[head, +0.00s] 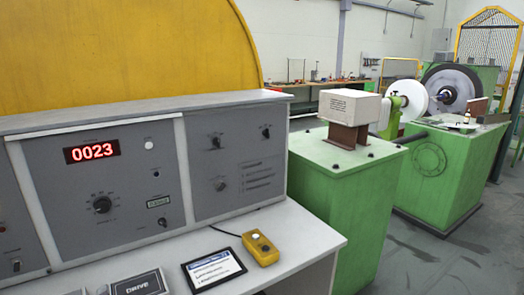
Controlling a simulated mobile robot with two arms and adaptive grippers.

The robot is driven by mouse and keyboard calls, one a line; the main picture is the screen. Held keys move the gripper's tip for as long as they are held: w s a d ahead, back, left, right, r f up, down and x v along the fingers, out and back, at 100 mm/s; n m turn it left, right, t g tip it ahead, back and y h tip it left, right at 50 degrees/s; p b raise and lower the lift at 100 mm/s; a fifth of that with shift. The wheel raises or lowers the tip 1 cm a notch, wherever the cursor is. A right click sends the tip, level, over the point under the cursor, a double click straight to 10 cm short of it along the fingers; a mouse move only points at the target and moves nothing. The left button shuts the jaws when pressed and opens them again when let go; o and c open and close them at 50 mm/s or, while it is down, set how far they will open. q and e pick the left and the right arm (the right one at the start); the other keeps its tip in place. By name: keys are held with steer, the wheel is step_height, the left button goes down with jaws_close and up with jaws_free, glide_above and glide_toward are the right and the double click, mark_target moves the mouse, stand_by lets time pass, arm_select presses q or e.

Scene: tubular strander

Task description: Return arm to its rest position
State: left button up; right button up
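Neither of my arms nor either gripper shows in the head view. Below the display are a dark rotary knob (102,204) and small switches. A white desk surface (290,240) runs in front of the panel. On it lie a yellow box with buttons (260,248), a tablet-like framed sheet (213,270) and a plate marked DRIVE (140,284).
A green pedestal (335,210) stands right of the desk, carrying a pale box (352,107) on a brown bracket. Behind it are a green machine base (440,175), a white disc (406,99) and a dark wheel (450,88). A large yellow cover (130,55) rises behind the panel. Grey floor (450,265) is open at lower right.

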arm_select(q)
steer(key=s+d+f+n+g+h, duration=0.25)
steer(key=s+d+f, duration=0.2)
steer(key=s, duration=0.45)
steer(key=s+d+f+n+g+h, duration=0.1)
steer(key=s+d+f+g+h, duration=0.3)
steer(key=s, duration=0.5)
steer(key=s+d+f+n+g+h, duration=0.25)
steer(key=s+d, duration=0.35)
steer(key=s, duration=0.3)
step_height(320, 180, down, 25)
steer(key=s, duration=0.1)
steer(key=s+a+f+m+g, duration=0.1)
steer(key=s+a+f+g, duration=0.1)
steer(key=s+f, duration=1.5)
steer(key=shift+s+a+f, duration=0.3)
steer(key=shift+a+f, duration=0.2)
steer(key=shift+f, duration=0.1)
steer(key=shift+c, duration=0.2)
